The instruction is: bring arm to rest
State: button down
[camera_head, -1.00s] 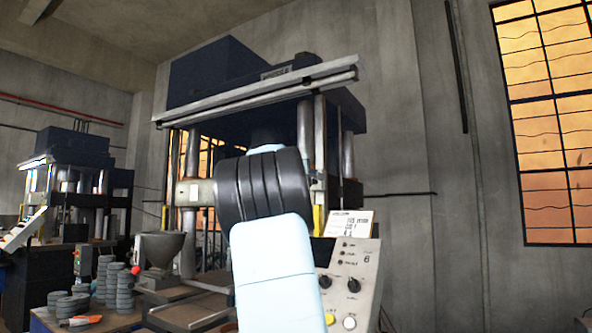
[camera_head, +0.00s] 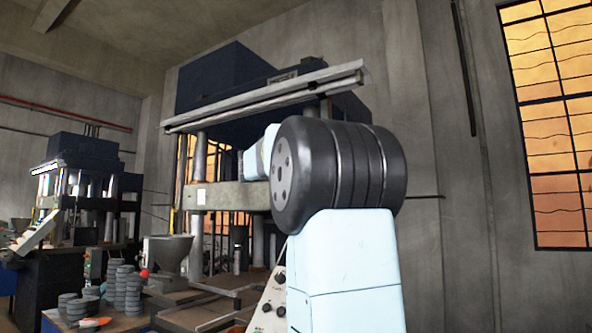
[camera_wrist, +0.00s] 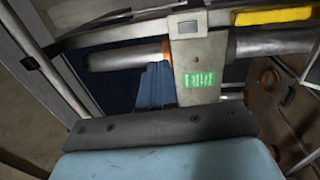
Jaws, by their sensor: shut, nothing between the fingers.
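My arm rises in the head view as a pale blue link (camera_head: 345,270) topped by a thick black ringed joint (camera_head: 335,170). Part of another pale blue link shows behind the joint. My gripper is hidden from the head view. In the wrist view, the pale blue body and dark bolted front bar of my gripper (camera_wrist: 165,128) fill the bottom. It is shut and holds nothing. It faces the grey and dark blue metalwork of a machine, with a grey block (camera_wrist: 195,65) bearing a green label ahead of it.
A large dark blue press (camera_head: 225,80) stands behind my arm. A control panel (camera_head: 268,300) is partly hidden by the arm. At lower left are a hopper (camera_head: 168,255), stacks of grey discs (camera_head: 128,290) and a second press (camera_head: 85,180).

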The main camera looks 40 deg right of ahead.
jog(key=shift+f, duration=0.1)
dwell(0.4)
jog(key=s+a+f+m+y, duration=0.1)
jog(key=s+a+f+y, duration=0.25)
jog(key=f, duration=0.55)
jog(key=s+a+f+m+y, duration=0.15)
jog(key=s+f+y, duration=0.3)
jog(key=f, duration=0.45)
jog(key=s+a+f+m+y, duration=0.1)
jog(key=s+a+f+y, duration=0.4)
jog(key=s+a+f, duration=0.6)
jog(key=s+a+f+g+y, duration=0.1)
jog(key=s+a+f+y, duration=0.4)
jog(key=s+a+f, duration=0.6)
jog(key=a+f, duration=0.2)
jog(key=a, duration=0.4)
jog(key=shift+a+f+m, duration=0.3)
jog(key=shift+f+m, duration=0.05)
